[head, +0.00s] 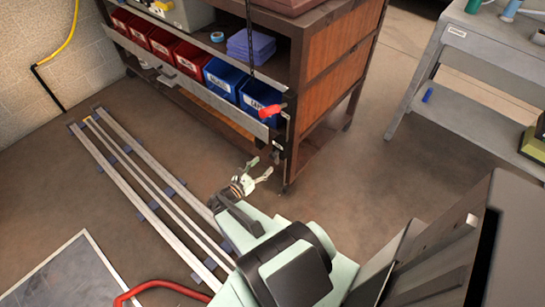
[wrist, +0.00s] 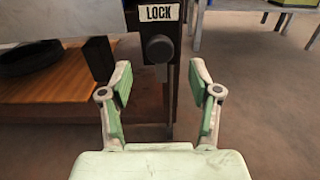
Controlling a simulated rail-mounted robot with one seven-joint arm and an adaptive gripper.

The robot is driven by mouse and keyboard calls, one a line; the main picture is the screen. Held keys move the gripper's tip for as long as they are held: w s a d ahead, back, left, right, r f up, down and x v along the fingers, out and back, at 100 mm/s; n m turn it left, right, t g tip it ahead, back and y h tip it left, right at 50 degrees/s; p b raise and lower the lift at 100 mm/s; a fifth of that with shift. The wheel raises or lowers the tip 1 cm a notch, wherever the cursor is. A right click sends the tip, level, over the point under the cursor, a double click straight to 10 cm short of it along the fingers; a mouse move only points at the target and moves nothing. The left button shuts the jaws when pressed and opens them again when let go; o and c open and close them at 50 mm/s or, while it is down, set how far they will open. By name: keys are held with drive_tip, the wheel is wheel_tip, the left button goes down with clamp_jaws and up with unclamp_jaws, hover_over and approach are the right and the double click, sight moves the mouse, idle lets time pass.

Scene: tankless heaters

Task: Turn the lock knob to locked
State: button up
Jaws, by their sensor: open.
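The lock knob (wrist: 159,48) is a dark round knob on a narrow dark post, under a white label reading LOCK (wrist: 159,12). In the wrist view it is ahead of my gripper (wrist: 160,80), centred between the two green fingers and a little above the fingertip line. The fingers are spread wide, empty and apart from the knob. In the head view my gripper (head: 260,169) is low beside the front corner post of the brown workbench. The knob's setting cannot be told.
The brown workbench (head: 335,68) holds red and blue bins (head: 222,77). Floor rails (head: 150,190) lie to the left. A grey table (head: 465,75) stands at right, with open floor between.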

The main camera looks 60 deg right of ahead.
sight(271, 157)
drive_tip(key=shift+s+d, duration=0.2)
drive_tip(key=shift+d, duration=1.45)
drive_tip(key=shift+s+d, duration=0.15)
drive_tip(key=shift+d, duration=1.5)
clamp_jaws()
